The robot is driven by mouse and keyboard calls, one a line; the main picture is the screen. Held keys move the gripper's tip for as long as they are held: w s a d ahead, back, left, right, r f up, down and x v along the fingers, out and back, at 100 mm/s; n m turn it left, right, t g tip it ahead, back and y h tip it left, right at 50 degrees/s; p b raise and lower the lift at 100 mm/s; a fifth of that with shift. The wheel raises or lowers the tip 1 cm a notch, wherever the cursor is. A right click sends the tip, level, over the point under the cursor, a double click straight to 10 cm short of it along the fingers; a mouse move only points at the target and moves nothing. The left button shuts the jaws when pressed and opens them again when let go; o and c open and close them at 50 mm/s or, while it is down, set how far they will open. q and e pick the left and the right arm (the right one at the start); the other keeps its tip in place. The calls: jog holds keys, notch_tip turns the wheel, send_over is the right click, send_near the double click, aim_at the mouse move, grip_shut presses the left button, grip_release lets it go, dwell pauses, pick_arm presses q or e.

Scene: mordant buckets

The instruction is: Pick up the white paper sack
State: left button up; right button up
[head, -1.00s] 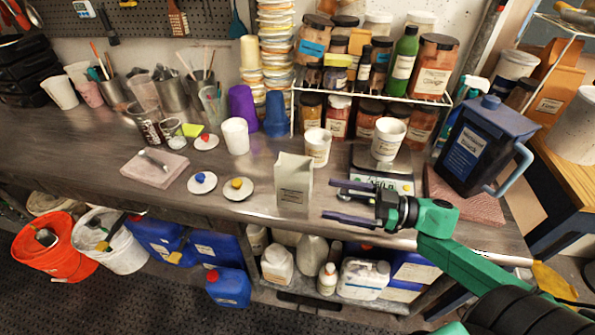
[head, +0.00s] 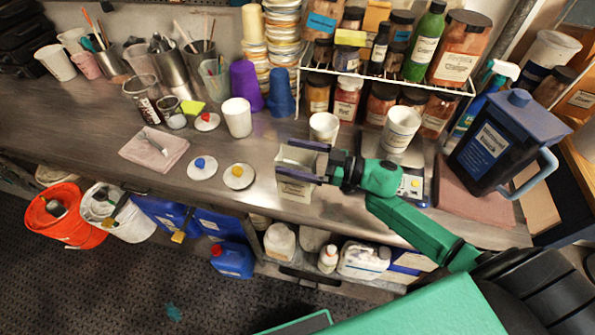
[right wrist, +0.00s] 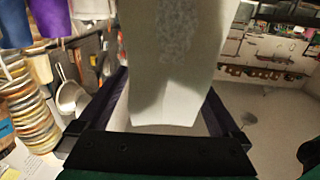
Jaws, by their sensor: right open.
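The white paper sack (head: 294,190) stands upright near the front edge of the bench, with a small label on its front. My right gripper (head: 282,158) reaches in from the right, with one dark finger along the far side of the sack's upper part and the other across its near side. The jaws are open around the sack. In the right wrist view the sack (right wrist: 182,60) fills the middle between the two fingers, its lower part in shadow. I cannot tell whether either finger touches it. My left gripper is not in view.
A white cup (head: 324,128) stands just behind the sack, and another cup (head: 401,129) stands on a scale (head: 414,185). A lid with a yellow knob (head: 239,177) lies to the left. A dark blue pitcher (head: 490,145) stands at the right. Buckets and jugs are below.

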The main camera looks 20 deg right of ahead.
jog(key=x, duration=0.2)
jog(key=shift+a, duration=0.35)
jog(key=shift+d, duration=0.2)
jog(key=c, duration=1)
jog(key=shift+r, duration=0.1)
grip_shut()
